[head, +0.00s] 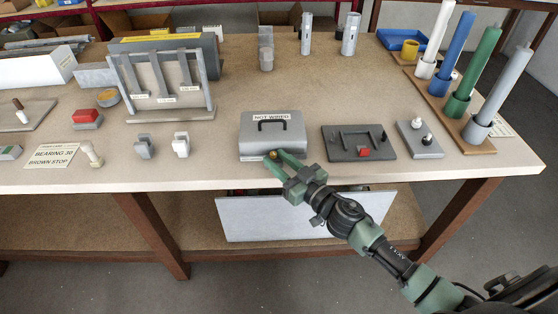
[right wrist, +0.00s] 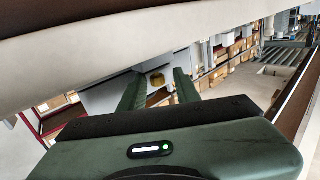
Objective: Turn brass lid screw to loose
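A grey metal box (head: 287,147) with a black handle on its lid and a "NOT WIRED" label stands near the table's front edge. A small brass screw (head: 273,155) sits low on the box's front side. My right gripper (head: 277,159) reaches up from the lower right to the screw. In the right wrist view the brass screw (right wrist: 155,79) shows between the two green fingers (right wrist: 158,84), with a gap visible on each side. The fingers are apart, and whether either one touches the screw I cannot tell. My left gripper is in neither view.
Right of the box lie a dark plate (head: 340,151) with a red block and a grey plate (head: 420,147) with two knobs. Two small switch-like parts (head: 180,146) stand to the left. Coloured candle-like cylinders (head: 487,72) stand on a wooden board at the right.

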